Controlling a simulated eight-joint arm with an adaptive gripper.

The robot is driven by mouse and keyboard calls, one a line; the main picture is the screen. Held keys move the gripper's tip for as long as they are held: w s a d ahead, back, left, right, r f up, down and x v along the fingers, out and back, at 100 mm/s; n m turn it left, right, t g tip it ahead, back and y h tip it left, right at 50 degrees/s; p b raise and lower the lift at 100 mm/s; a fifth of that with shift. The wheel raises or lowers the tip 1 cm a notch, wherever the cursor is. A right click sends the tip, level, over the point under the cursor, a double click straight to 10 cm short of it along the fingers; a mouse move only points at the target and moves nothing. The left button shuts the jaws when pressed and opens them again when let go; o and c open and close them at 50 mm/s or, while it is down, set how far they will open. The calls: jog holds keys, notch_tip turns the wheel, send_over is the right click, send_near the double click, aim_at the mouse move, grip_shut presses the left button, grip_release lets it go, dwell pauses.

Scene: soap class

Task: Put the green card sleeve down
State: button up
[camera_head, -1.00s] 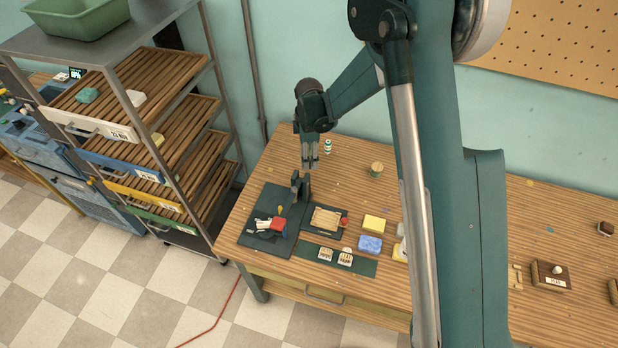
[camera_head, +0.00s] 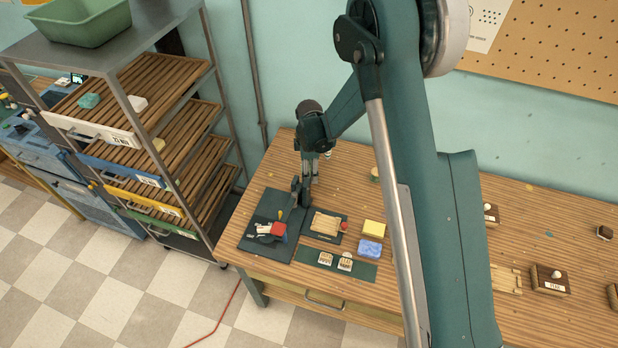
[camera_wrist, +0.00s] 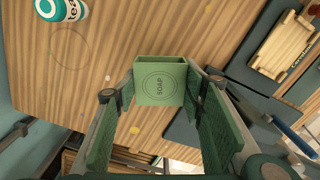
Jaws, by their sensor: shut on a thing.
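The green card sleeve (camera_wrist: 162,82), marked SOAP in a ring, shows in the wrist view as a small open-ended box. My gripper (camera_wrist: 160,98) is shut on it, with one green ribbed finger at each side. In the head view my gripper (camera_head: 310,175) points down over the left part of the wooden table (camera_head: 225,232), just behind a dark upright stand (camera_head: 297,190). The sleeve cannot be made out in the head view. I cannot tell whether it touches the table top.
A dark mat (camera_head: 255,240) with a red item (camera_head: 279,229), a wooden tray (camera_head: 325,223), a yellow block (camera_head: 374,229) and a blue block (camera_head: 370,248) lie in front. A shelf rack (camera_head: 120,130) stands at left.

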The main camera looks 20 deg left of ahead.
jog(key=shift+f, duration=0.15)
jog(key=shift+f+p, duration=0.3)
jog(key=shift+f, duration=1.65)
jog(key=shift+f, duration=0.15)
jog(key=o, duration=0.7)
jog(key=shift+r, duration=0.25)
jog(key=shift+r+b, duration=0.85)
jog(key=shift+r, duration=5.05)
